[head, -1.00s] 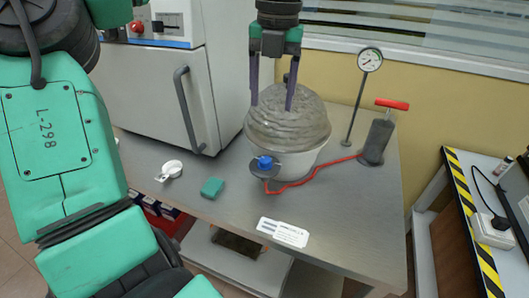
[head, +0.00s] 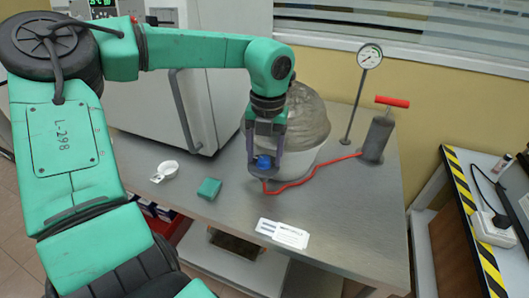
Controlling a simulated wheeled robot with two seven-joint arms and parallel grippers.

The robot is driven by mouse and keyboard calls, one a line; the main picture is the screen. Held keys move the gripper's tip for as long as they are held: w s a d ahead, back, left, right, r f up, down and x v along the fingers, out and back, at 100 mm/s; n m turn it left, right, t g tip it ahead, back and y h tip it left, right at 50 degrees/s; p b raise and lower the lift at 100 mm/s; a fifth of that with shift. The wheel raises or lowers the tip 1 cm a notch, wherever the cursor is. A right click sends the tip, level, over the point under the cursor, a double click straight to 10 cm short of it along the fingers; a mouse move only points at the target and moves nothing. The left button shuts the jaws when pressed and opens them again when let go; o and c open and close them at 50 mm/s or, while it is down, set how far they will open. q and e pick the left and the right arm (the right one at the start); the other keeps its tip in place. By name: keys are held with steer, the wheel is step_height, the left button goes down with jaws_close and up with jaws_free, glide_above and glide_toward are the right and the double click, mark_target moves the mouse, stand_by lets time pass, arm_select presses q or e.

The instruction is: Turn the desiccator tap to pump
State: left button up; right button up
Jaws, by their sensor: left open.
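The desiccator (head: 305,125), a domed translucent vessel with a pale lower bowl, stands on the grey table. Its blue tap (head: 264,162) sits on a dark round base at the vessel's front left. A red hose (head: 312,173) runs from the tap to the hand pump (head: 377,138) with a red handle. My left gripper (head: 265,160) is open and points down over the tap, one finger on each side of it. I cannot tell whether the fingers touch it. My left forearm and wrist hide part of the dome. My right gripper is not in view.
A pressure gauge (head: 369,57) on a stand is behind the pump. A white cabinet oven (head: 150,100) stands at the back left. A teal block (head: 208,188), a small white dish (head: 168,168) and a white label card (head: 283,233) lie on the table (head: 345,215).

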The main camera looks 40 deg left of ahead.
arm_select(q)
jaws_close()
